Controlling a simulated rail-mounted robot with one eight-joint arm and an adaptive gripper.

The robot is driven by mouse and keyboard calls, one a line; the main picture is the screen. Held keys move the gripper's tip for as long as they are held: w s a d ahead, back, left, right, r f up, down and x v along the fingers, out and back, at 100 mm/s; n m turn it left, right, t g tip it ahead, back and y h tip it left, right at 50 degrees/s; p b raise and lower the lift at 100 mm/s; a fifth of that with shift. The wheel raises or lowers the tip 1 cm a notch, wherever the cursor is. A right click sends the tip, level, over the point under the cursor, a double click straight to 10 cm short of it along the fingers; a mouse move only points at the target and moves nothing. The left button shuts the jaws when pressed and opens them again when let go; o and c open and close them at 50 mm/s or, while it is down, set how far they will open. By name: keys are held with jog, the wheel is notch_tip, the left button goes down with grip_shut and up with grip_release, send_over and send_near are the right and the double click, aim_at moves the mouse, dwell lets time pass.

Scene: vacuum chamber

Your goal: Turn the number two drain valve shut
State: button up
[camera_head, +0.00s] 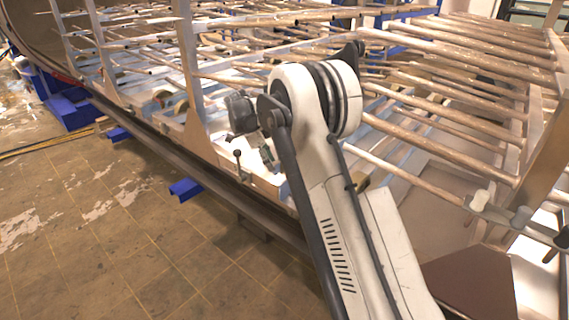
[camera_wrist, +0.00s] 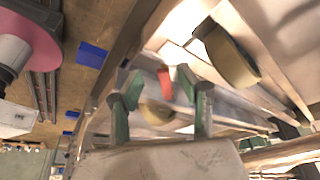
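In the wrist view my gripper (camera_wrist: 160,85) has its two green-grey fingers spread apart. A small red piece (camera_wrist: 165,83) shows between the fingertips; it looks like a valve handle, but I see no number on it. I cannot tell whether the fingers touch it. A brass-coloured round part (camera_wrist: 158,113) lies behind it, partly hidden by the gripper. In the head view my gripper (camera_head: 264,152) is near the frame's side edge, mostly hidden by my arm, and the red piece is not visible there.
A short upright lever with a dark knob (camera_head: 237,156) stands on the edge left of my gripper. A larger brass-coloured ring (camera_wrist: 232,55) is at the upper right in the wrist view. Long pipes (camera_head: 460,60) fill the frame's right. The tiled floor (camera_head: 110,230) is open at left.

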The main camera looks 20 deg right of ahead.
jog(key=a, duration=0.1)
jog(key=w+a, duration=0.1)
jog(key=a, duration=0.3)
jog(key=shift+w+a, duration=0.2)
jog(key=shift+w, duration=0.1)
